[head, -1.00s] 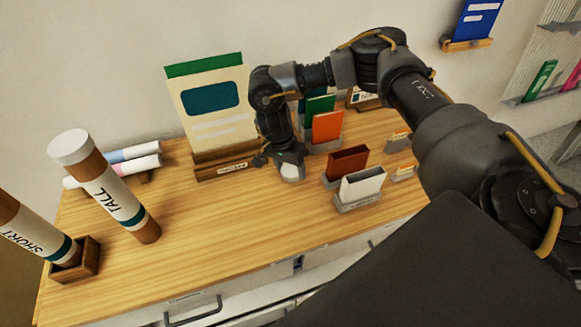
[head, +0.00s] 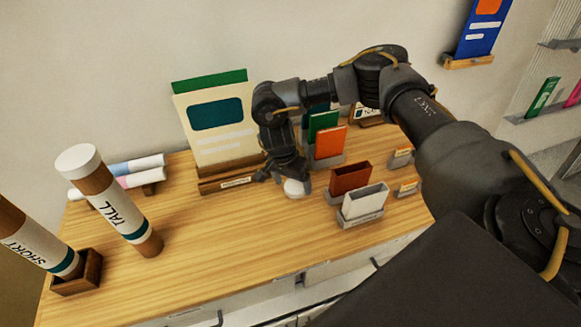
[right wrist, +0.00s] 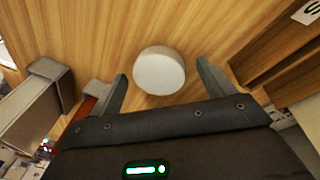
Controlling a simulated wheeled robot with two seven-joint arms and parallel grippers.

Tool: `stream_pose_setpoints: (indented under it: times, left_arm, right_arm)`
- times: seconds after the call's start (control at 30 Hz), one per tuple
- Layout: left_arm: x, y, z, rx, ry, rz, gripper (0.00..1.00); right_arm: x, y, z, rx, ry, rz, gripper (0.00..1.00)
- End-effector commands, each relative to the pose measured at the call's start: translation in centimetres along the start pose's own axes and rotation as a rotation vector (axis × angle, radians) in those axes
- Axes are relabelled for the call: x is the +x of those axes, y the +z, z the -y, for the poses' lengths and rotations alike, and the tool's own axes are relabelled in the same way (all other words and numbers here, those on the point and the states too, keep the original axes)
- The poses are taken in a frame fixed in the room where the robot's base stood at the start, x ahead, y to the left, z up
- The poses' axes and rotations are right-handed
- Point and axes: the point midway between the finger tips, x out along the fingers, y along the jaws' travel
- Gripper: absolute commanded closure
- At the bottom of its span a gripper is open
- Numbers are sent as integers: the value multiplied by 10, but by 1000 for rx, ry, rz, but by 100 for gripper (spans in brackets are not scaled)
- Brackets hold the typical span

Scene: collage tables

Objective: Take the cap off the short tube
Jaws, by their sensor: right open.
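The short tube (head: 38,246) is brown with a white "SHORT" label and a teal band. It leans in a small wooden holder (head: 77,284) at the left, its upper end cut off by the picture's edge. A loose white round cap (head: 294,188) lies on the table in front of the card stand; it also shows in the right wrist view (right wrist: 158,71). My right gripper (head: 284,178) is open just above the cap, which appears between its spread fingers (right wrist: 162,72) in the wrist view. My left gripper is out of view.
The tall tube (head: 119,212), with a white cap (head: 78,158), leans beside the short one. Rolled sheets (head: 124,172) lie behind. A card stand (head: 215,125) and several coloured card holders (head: 350,178) flank the gripper. The table's front middle (head: 220,240) is clear.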

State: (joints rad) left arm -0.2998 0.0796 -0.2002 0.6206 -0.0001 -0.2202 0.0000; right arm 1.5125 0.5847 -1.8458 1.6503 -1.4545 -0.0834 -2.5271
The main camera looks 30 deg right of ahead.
Motion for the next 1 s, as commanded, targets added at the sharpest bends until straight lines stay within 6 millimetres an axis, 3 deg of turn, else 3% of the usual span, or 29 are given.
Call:
stream_pose_setpoints:
  times: [0.03, 0.1, 0.4, 0.6, 1.0]
  left_arm:
    - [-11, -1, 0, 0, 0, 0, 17]
    - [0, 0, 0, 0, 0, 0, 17]
    - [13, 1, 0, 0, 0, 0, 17]
    - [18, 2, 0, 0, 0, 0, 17]
    - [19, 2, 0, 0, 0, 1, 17]
  right_arm:
    - [-12, -2, -2, 1, -1, -1, 19]
    - [-20, -3, 0, 2, -5, -4, 19]
    - [-84, -3, -1, 2, -2, -7, 19]
    - [-114, -3, -1, 3, 1, -5, 19]
    - [-126, -2, -2, 3, 4, -3, 19]
